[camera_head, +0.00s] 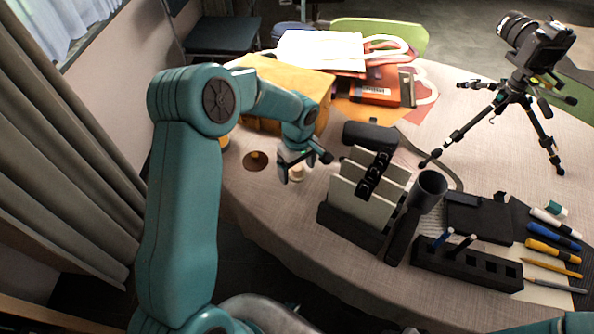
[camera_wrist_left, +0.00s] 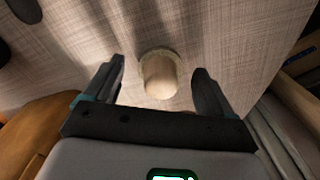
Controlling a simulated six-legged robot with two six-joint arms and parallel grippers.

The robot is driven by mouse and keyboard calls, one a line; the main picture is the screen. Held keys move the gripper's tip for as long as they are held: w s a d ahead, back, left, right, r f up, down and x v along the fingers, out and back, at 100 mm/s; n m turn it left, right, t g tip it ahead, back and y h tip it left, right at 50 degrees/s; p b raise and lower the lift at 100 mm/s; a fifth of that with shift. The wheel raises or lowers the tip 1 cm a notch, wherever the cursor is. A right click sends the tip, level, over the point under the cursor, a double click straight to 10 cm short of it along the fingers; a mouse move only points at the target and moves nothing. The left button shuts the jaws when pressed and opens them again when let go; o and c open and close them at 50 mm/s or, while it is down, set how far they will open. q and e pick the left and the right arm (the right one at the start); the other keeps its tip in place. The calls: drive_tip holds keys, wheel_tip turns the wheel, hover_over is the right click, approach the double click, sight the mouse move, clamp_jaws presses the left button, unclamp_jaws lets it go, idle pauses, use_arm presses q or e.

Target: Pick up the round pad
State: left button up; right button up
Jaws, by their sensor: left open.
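What looks like the round pad (camera_wrist_left: 160,74) is a pale wooden, knob-like cylinder with a wider round base on the tablecloth. In the left wrist view it lies between the spread fingers of my left gripper (camera_wrist_left: 158,85), with a gap on each side. In the head view my left gripper (camera_head: 305,168) is low over the table, open and empty, and partly covers the pale piece (camera_head: 297,174). My right gripper is out of view.
A flat dark brown disc (camera_head: 255,161) lies left of the gripper. A yellow-orange box (camera_head: 262,75) stands behind it. A black desk organizer (camera_head: 350,228) and a dark case (camera_head: 369,134) are close on the right. A camera tripod (camera_head: 515,88) stands farther right.

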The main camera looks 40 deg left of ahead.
use_arm(q)
drive_tip(key=c, duration=1.1)
drive_tip(key=shift+r, duration=0.1)
